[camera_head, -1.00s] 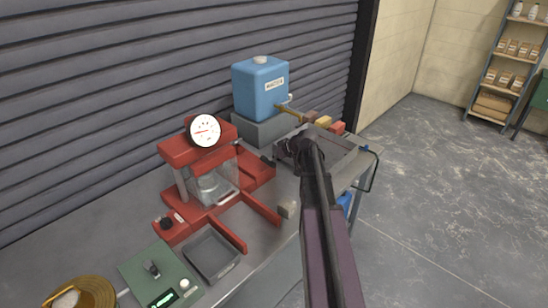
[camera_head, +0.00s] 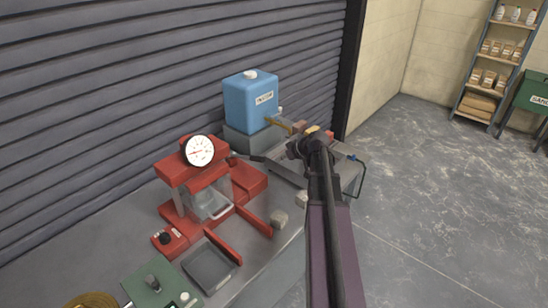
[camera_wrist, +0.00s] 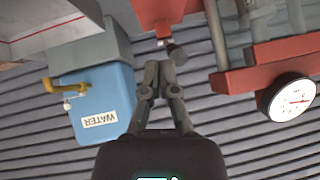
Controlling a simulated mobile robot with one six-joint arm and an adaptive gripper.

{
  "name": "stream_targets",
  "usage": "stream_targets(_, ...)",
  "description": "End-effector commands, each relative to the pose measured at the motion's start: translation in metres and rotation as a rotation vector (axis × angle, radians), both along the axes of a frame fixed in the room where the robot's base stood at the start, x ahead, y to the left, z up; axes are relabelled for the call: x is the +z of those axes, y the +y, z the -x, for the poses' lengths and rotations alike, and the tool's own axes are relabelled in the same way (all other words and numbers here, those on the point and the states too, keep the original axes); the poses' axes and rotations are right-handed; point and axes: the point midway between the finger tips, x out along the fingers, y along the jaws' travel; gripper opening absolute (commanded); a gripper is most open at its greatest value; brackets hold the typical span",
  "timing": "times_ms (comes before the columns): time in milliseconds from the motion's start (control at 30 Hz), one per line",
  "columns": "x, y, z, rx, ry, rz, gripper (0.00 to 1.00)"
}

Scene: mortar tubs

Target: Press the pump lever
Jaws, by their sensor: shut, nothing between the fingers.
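The red press (camera_head: 203,190) with a round white gauge (camera_head: 200,151) stands on the bench left of my arm in the head view. In the wrist view, which is upside down, its red body (camera_wrist: 167,12) and the gauge (camera_wrist: 289,98) show at the top and right. A short lever end with a dark knob (camera_wrist: 177,54) sticks out from the red body. My gripper (camera_wrist: 156,66) is shut and empty. Its tips are just beside the knob; I cannot tell if they touch it. In the head view the lever and fingertips are too small to separate clearly.
A blue water tank (camera_head: 250,100) with a brass tap stands on a grey block behind my gripper. A dark tray (camera_head: 209,267) and a green scale (camera_head: 158,285) are in front of the press. Shelves (camera_head: 494,65) stand far right over open floor.

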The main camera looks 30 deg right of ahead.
Motion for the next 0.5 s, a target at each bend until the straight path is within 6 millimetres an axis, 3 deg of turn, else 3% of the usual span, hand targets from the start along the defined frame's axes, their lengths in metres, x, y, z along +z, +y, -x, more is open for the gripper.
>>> stream_targets(133,0.01,-0.004,0.009,0.0,0.0,0.0,0.0)
stream_targets(500,0.013,-0.007,0.014,0.0,0.0,0.0,0.0)
